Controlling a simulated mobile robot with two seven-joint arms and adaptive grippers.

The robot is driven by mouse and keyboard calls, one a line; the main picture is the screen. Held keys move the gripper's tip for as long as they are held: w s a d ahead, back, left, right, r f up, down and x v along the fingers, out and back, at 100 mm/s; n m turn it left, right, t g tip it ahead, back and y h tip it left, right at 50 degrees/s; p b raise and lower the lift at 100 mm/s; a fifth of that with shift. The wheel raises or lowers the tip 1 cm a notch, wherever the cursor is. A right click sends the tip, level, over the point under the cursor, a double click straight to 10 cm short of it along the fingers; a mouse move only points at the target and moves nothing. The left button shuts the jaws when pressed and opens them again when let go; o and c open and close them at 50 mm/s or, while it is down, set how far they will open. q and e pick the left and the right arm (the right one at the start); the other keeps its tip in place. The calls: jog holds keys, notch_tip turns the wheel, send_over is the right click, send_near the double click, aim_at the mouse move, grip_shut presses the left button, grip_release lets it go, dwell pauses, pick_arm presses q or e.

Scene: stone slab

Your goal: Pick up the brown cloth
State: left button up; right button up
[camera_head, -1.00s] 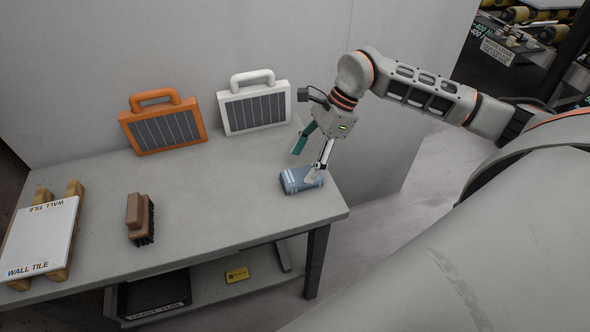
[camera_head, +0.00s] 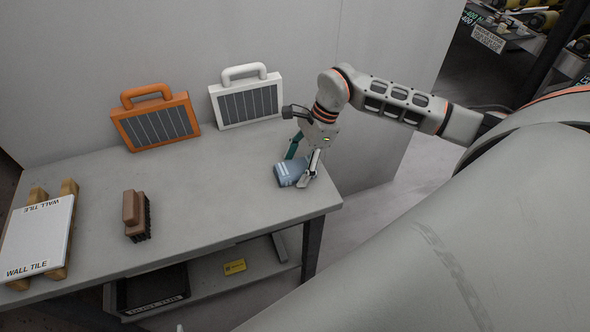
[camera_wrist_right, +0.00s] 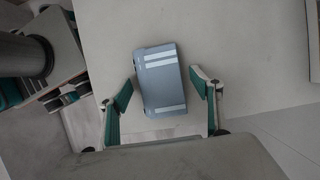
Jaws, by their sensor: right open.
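No brown cloth shows in either view. A blue-grey block-like item (camera_head: 288,173) with pale stripes, perhaps a folded cloth, lies on the right end of the grey table. It also shows in the right wrist view (camera_wrist_right: 161,80). My right gripper (camera_head: 298,170) is open and low over this item. In the right wrist view the fingers (camera_wrist_right: 163,82) stand on either side of it, with a gap on both sides. A brown brush (camera_head: 134,212) with dark bristles stands on the left half of the table. My left gripper is not seen.
An orange case (camera_head: 157,124) and a white case (camera_head: 247,102) stand at the back by the wall. A wall tile (camera_head: 38,236) lies on wooden strips at the left. The middle of the table (camera_head: 210,190) is clear.

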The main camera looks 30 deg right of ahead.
aim_at(297, 167)
jog(key=shift+c, duration=0.5)
jog(key=c, duration=1.1)
notch_tip(297, 167, up, 20)
jog(key=shift+b, duration=0.3)
